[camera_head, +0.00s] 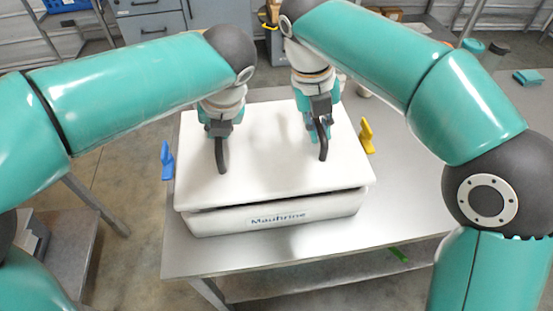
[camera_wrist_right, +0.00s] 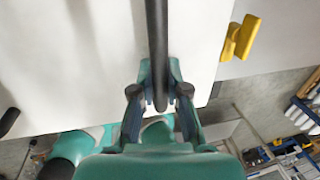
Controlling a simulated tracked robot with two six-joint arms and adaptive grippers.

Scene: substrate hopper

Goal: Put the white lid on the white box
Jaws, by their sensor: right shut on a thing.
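The white box (camera_head: 290,222) stands on the metal table, its label facing me. The white lid (camera_head: 270,165) lies over the top of the box; a dark gap shows between them along the front. My right gripper (camera_head: 320,118) is shut on the lid's right black handle (camera_head: 323,150). That handle also runs between the fingers of my right gripper (camera_wrist_right: 160,98) in the right wrist view. My left gripper (camera_head: 219,126) is at the left black handle (camera_head: 222,157); its fingers are too hidden to tell open from shut.
A blue clamp-like piece (camera_head: 167,160) sits by the box's left side and a yellow one (camera_head: 367,136) by its right side. The metal table (camera_head: 400,215) has bare room right of the box. Grey drawers (camera_head: 150,22) stand behind.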

